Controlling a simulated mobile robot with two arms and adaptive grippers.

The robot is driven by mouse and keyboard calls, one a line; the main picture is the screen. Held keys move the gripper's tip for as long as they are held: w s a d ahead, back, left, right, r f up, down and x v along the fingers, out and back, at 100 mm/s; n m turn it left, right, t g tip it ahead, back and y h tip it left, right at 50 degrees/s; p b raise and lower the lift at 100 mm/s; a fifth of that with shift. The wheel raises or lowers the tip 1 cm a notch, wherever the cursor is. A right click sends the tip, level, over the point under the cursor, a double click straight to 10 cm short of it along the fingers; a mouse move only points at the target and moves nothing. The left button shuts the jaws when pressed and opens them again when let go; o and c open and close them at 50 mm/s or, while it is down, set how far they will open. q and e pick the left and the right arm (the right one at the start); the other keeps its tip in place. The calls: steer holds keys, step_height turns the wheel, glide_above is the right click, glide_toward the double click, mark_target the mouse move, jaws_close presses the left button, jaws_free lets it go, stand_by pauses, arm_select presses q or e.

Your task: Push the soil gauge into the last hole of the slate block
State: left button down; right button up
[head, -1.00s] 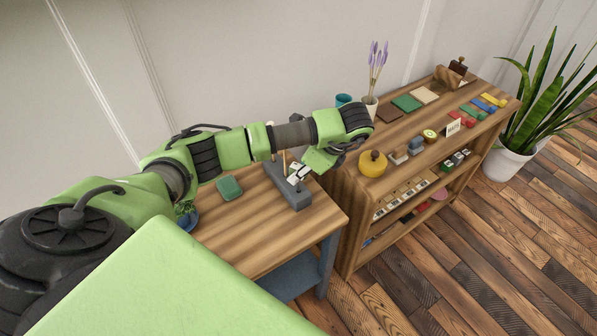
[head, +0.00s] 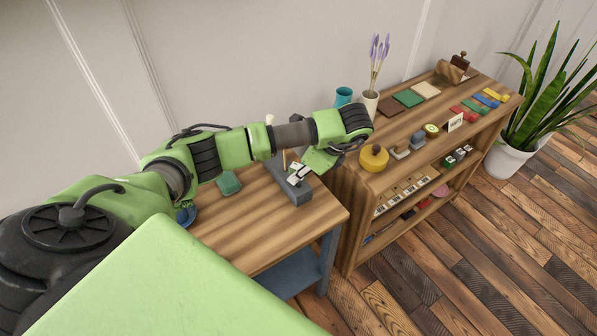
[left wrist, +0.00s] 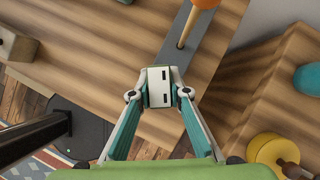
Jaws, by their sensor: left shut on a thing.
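The soil gauge (left wrist: 159,87), as far as it shows, is a small white box with dark marks. My left gripper (head: 297,176) is shut on it over the slate block; it also shows in the left wrist view (left wrist: 160,94) with a fingertip on each side. The slate block (head: 302,196) is a long grey bar on the small wooden table, also in the left wrist view (left wrist: 208,38). An orange-handled tool (left wrist: 204,3) stands in one hole. The gauge's lower end is hidden, so I cannot tell whether it is in a hole. My right gripper is not in view.
A green box (head: 229,184) lies on the small table (head: 270,232), left of the block. The tabletop's front part is clear.

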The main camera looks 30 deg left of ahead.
arm_select(q)
steer(key=shift+f+b, duration=0.6)
steer(key=shift+f, duration=0.2)
steer(key=c, duration=1.8)
jaws_free()
steer(key=shift+c, duration=0.2)
steer(key=shift+r, duration=0.15)
steer(key=v, duration=1.1)
steer(key=shift+d+r, duration=0.25)
steer(key=shift+r, duration=0.1)
steer(key=shift+r, duration=0.15)
